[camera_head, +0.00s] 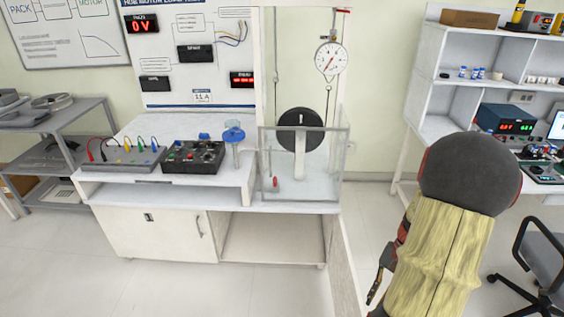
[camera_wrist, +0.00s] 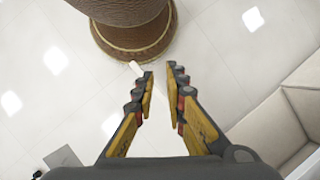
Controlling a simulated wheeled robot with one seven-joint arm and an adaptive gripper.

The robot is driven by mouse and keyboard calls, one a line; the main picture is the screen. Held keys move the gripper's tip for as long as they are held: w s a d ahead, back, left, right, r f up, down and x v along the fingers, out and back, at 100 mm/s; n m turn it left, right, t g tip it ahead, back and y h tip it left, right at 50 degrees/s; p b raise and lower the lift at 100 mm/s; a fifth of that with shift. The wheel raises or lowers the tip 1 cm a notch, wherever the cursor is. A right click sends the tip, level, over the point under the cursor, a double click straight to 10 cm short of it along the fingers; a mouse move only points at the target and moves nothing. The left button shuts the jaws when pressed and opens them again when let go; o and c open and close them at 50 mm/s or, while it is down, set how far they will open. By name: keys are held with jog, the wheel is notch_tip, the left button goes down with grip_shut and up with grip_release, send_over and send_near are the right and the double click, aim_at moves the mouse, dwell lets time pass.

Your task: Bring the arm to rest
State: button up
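My gripper (camera_wrist: 161,72) is in the middle of the wrist view, pointing over the pale tiled floor (camera_wrist: 228,75). Its two yellow and dark fingers stand apart with a narrow gap, and I see nothing held between them. In the head view my gripper (camera_head: 376,284) hangs low, pointing down, at the left side of my arm (camera_head: 435,250). My arm is folded in the right foreground, with a dark round joint above a yellowish sleeve. It hides part of the right-hand bench and the floor.
A white workbench (camera_head: 225,205) with a test rig stands ahead; its side panel (camera_head: 343,272) is close to my gripper. A white shelf bench (camera_head: 437,75) and a dark chair (camera_head: 545,250) are at the right. A grey rack (camera_head: 95,115) is at the left. Open floor lies in front.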

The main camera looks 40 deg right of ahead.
jog(key=w+a+r+n+h+p, duration=0.1)
jog(key=w+a+r+n+h, duration=0.2)
jog(key=a+r, duration=0.35)
jog(key=w+a+r+n+h+p, duration=0.1)
jog(key=w+a+r+n, duration=0.4)
jog(key=r, duration=0.3)
jog(key=a+r+n+t+p, duration=0.1)
jog(key=a+r+n+t, duration=0.2)
jog(key=a+r, duration=0.4)
jog(key=w+a+r+n+t, duration=0.1)
jog(key=a+r+n+t, duration=0.2)
jog(key=a+r, duration=0.5)
jog(key=a, duration=0.5)
jog(key=shift+a+n+h+p, duration=0.3)
jog(key=shift+a+p, duration=0.1)
